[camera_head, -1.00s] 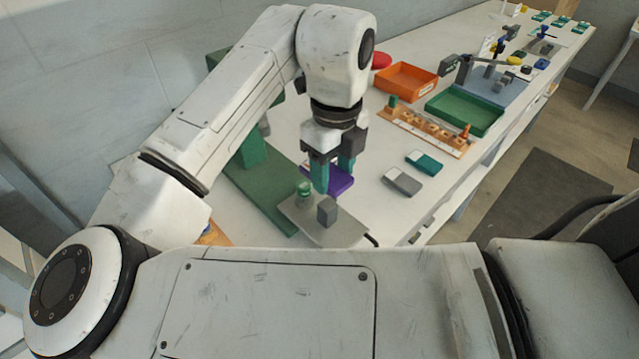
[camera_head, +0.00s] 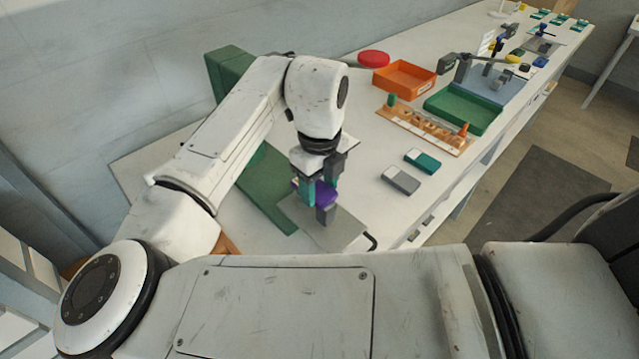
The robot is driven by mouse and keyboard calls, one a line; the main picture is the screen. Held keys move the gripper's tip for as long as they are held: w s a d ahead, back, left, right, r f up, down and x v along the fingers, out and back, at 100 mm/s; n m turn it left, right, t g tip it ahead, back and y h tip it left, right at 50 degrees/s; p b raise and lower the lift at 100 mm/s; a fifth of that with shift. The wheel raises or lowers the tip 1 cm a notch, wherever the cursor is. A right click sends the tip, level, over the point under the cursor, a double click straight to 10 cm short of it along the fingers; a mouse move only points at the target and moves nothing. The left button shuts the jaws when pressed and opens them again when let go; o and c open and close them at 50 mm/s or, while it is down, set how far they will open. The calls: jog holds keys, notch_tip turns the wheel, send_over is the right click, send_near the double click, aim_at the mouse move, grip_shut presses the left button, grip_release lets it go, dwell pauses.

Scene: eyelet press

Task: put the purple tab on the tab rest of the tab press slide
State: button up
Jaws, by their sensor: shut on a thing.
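The purple tab (camera_head: 325,196) is between the teal fingertips of my gripper (camera_head: 320,192), which is shut on it. The tab is over the grey plate (camera_head: 335,236) at the green press (camera_head: 265,190), close to a grey block (camera_head: 327,214) that stands on the plate. The gripper hides part of the tab and the plate's left part, so I cannot tell whether the tab touches a rest there. The press's upper part is partly behind my arm.
A grey-and-white tab (camera_head: 401,180) and a teal-and-white tab (camera_head: 422,161) lie to the right. Farther back are a wooden rack (camera_head: 425,128), a green tray (camera_head: 462,112), an orange tray (camera_head: 404,80) and a red round thing (camera_head: 373,59). A cable sits by the plate's right edge.

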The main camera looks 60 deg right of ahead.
aim_at(319, 191)
jog(key=shift+f, duration=0.2)
jog(key=o, duration=1.1)
jog(key=shift+r, duration=0.1)
notch_tip(319, 191, up, 12)
jog(key=shift+r, duration=0.15)
